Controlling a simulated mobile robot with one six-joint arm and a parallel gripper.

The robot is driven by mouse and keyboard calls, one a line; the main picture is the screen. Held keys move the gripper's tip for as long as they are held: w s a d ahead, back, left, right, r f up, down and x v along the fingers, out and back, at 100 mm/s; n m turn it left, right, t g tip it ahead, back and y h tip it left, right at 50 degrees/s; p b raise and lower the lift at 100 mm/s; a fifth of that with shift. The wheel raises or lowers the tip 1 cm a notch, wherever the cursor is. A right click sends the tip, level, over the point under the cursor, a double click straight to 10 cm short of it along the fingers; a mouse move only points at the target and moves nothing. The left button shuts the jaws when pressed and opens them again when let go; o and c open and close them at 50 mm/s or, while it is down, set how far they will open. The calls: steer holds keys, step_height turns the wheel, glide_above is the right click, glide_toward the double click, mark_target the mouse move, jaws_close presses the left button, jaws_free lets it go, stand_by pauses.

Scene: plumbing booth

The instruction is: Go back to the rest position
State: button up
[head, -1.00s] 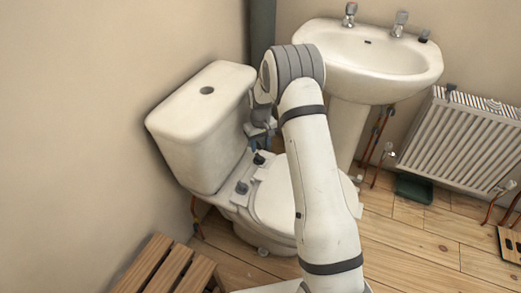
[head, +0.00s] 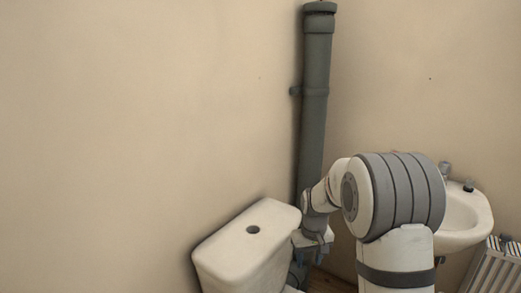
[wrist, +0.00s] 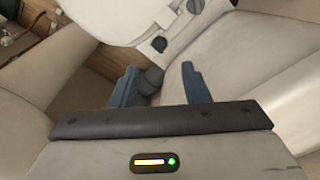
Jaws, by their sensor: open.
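My gripper (head: 313,256) is beside the right side of the white toilet cistern (head: 245,250), in front of the lower part of a grey soil pipe. In the wrist view my gripper (wrist: 158,72) has its two blue fingers apart, with nothing held between them. A dark grey round part shows behind the fingers; I cannot tell what it is. The white toilet seat (wrist: 125,18) with dark hinge knobs (wrist: 159,44) shows at the top of the wrist view. My arm hides part of the basin in the head view.
The grey soil pipe (head: 314,110) rises in the corner close behind my gripper. The white basin (head: 462,218) is to the right of my arm, with a radiator (head: 492,268) at the lower right edge. The wall (head: 140,120) above the cistern is bare.

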steer(key=s+r+m+t+p, duration=0.1)
steer(key=s+r+m+p, duration=0.1)
steer(key=s+r+p, duration=1.2)
steer(key=s+r, duration=1.3)
steer(key=s, duration=0.1)
steer(key=shift+d+t, duration=0.25)
steer(key=shift+t, duration=0.15)
steer(key=shift+s, duration=0.1)
